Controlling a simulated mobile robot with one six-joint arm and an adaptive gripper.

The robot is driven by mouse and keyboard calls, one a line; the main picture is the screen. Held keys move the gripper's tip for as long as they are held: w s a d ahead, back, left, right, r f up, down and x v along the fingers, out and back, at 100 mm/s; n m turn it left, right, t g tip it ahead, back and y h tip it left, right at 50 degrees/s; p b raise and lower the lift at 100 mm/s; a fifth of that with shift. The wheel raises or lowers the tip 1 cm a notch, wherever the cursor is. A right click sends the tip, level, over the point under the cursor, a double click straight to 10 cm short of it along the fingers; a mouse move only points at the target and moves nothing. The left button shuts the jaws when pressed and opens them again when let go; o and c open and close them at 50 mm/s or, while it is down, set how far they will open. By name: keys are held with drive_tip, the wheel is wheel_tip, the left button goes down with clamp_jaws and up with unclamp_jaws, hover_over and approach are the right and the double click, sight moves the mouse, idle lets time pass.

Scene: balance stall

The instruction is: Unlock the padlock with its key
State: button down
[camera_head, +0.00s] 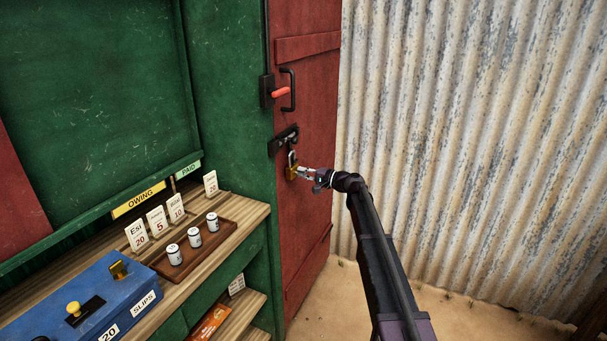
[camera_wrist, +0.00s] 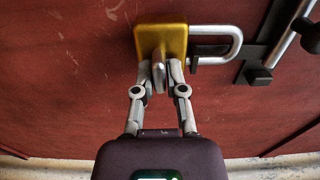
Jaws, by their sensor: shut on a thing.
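The brass padlock (camera_head: 291,172) with a silver shackle hangs below the black hasp (camera_head: 284,141) on the red door. In the wrist view the padlock's gold body (camera_wrist: 174,41) is at top centre, and its shackle (camera_wrist: 238,40) extends right. My gripper (camera_head: 311,174) is at the padlock's lower face. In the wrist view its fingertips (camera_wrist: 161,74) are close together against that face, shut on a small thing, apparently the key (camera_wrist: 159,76). The key is mostly hidden between the fingers. I cannot tell how far it sits in the lock, or whether the shackle is released.
A corrugated metal wall (camera_head: 450,130) stands to the right. At left, a wooden counter (camera_head: 255,212) holds a tray of white weights, cards and a blue slips box (camera_head: 80,305). Sandy ground is open below.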

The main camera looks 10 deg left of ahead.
drive_tip(key=shift+s, duration=0.1)
idle(0.4)
drive_tip(key=c, duration=0.7)
unclamp_jaws()
drive_tip(key=v, duration=1.2)
